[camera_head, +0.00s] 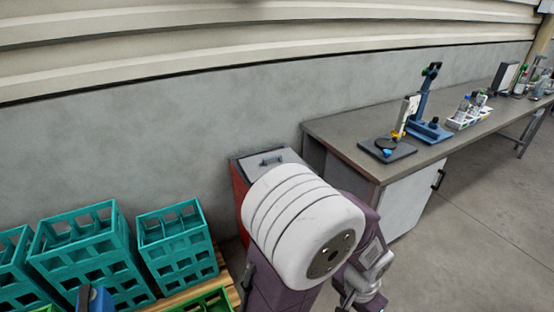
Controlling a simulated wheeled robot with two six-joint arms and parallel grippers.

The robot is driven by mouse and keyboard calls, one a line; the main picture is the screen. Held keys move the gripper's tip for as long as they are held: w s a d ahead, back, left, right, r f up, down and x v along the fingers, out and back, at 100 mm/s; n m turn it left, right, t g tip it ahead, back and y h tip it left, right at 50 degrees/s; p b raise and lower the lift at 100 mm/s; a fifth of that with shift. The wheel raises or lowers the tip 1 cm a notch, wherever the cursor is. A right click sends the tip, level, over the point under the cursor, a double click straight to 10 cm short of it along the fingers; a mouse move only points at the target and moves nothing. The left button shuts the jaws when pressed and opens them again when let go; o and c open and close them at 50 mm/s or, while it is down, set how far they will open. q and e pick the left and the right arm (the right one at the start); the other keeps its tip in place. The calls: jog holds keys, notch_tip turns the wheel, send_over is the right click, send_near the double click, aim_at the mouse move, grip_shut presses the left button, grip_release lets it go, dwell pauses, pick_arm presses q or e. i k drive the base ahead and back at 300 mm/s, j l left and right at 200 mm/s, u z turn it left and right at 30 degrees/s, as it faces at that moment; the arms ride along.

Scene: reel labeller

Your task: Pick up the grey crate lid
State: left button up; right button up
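A grey lid (272,161) with a dark bar handle lies on top of a red box (237,187) against the wall, left of the workbench. It looks flat and closed on the box. My large white and purple arm part covers the lower right of the box and the near edge of the lid. A metallic part of my arm, which may be my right gripper (364,294), shows at the bottom edge right of the white part, apart from the lid. Its fingers are too unclear to read. My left gripper is not in view.
Teal crates (85,245) stand at the lower left, some on a wooden pallet (205,288), with a green crate (212,302) at the bottom edge. A workbench (350,130) with a blue stand (425,105) and a bottle rack (467,117) runs along the right. Floor (475,220) is clear at right.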

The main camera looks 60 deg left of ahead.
aim_at(254, 167)
jog(key=i+j+u, duration=0.15)
jog(key=i+u, duration=0.15)
jog(key=u, duration=0.15)
jog(key=i+u, duration=0.3)
jog(key=u, duration=0.15)
jog(key=i+u, duration=0.3)
jog(key=u, duration=0.2)
jog(key=i+l+u, duration=0.2)
jog(key=u, duration=0.25)
jog(key=i+l+u, duration=0.45)
jog(key=i+u, duration=0.25)
jog(key=u, duration=0.15)
jog(key=i+u, duration=0.35)
jog(key=i+l+u, duration=0.15)
jog(key=u, duration=0.25)
jog(key=i+l+u, duration=0.2)
jog(key=u, duration=0.15)
